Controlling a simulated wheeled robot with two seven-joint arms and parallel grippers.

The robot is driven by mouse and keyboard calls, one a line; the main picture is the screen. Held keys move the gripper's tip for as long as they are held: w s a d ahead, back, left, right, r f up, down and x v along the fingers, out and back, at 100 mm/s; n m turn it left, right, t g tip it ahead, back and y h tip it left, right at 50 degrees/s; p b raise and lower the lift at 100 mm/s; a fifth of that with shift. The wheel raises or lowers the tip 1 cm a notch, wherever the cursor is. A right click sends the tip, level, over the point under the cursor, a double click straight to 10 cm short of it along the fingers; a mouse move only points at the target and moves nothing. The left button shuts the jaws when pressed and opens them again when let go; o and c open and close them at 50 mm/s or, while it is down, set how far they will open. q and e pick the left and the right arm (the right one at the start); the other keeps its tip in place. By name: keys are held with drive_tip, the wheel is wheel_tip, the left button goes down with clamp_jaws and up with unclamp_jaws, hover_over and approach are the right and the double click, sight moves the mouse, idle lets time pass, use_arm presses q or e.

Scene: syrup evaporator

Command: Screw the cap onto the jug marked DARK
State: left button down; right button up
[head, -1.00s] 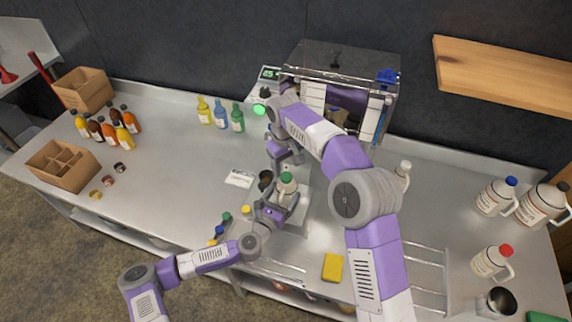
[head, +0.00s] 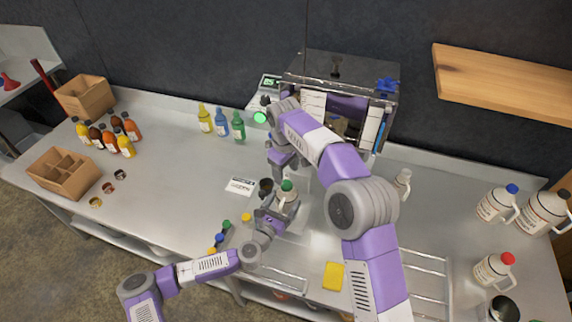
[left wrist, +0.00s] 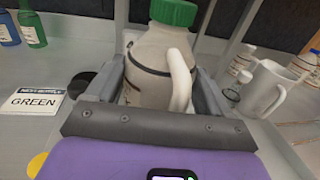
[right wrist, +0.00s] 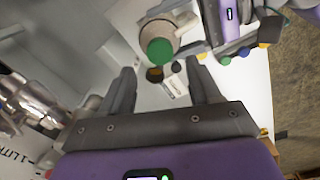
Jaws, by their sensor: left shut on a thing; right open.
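A pale jug (left wrist: 150,72) with a green cap (left wrist: 173,12) on its mouth stands upright near the middle of the bench. In the head view I see its green cap (head: 287,185). My left gripper (head: 280,206) is shut around the jug's body from the front. Its handle faces my left wrist camera. No DARK marking is readable on it. My right gripper (right wrist: 162,78) is open and empty, above and behind the jug. The green cap (right wrist: 160,52) shows beyond its fingers, not between them. I cannot tell how tightly the cap sits.
A card reading GREEN (left wrist: 38,101) and a dark round cup (head: 266,186) lie left of the jug. Loose coloured caps (head: 227,224) lie near the front edge. A steel machine (head: 340,85) stands behind. A yellow sponge (head: 333,276) and other jugs (head: 497,203) are to the right.

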sight(287, 184)
drive_tip(key=shift+d+f, duration=0.1)
drive_tip(key=shift+f, duration=2.7)
drive_tip(key=c, duration=1.1)
drive_tip(key=o, duration=1.2)
drive_tip(key=shift+r, duration=0.1)
wheel_tip(287, 184, up, 12)
drive_tip(key=shift+s+f, duration=0.1)
